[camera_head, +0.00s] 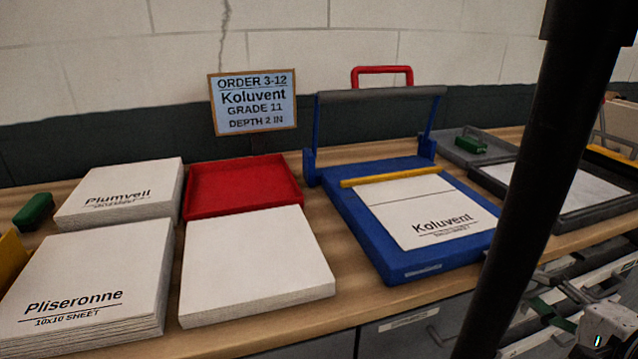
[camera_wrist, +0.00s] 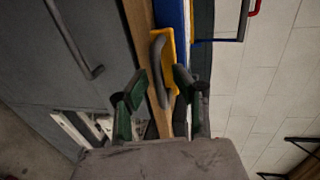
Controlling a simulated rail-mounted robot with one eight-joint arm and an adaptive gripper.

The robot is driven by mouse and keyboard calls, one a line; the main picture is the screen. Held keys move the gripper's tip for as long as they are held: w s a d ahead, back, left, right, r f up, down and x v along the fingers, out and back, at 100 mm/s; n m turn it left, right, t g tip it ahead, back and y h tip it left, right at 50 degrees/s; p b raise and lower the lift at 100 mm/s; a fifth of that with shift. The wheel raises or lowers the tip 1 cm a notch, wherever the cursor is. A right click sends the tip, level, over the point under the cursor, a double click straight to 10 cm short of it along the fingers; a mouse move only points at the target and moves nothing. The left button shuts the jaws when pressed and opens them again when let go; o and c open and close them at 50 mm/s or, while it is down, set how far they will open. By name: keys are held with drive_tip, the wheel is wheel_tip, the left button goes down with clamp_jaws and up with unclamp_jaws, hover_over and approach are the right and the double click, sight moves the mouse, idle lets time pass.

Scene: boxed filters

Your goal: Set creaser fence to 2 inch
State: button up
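The blue creaser (camera_head: 375,262) stands on the bench in the head view. Its yellow fence bar (camera_head: 390,177) lies across the far part of the bed, at the far edge of a white sheet marked Koluvent (camera_head: 425,218). The sheet has a dark line across it. The grey-barred blue frame (camera_head: 380,95) stands raised behind. The order sign (camera_head: 254,101) reads Koluvent, grade 11, depth 2 in. In the wrist view my gripper (camera_wrist: 160,82) is open and empty, apart from the creaser, whose blue side (camera_wrist: 170,14) shows at the top. No fence scale is readable.
A yellow object with a grey handle (camera_wrist: 168,65) shows beyond my fingertips. A red tray (camera_head: 240,187), a plain white stack (camera_head: 255,265), Plumvell (camera_head: 125,195) and Pliseronne (camera_head: 85,285) stacks stand left. A grey tray (camera_head: 480,180) stands right. My dark column hides part of the bench.

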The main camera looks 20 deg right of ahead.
drive_tip(key=shift+s, duration=0.1)
drive_tip(key=v, duration=1.1)
drive_tip(key=shift+s+r, duration=0.15)
drive_tip(key=shift+s, duration=0.2)
idle(0.4)
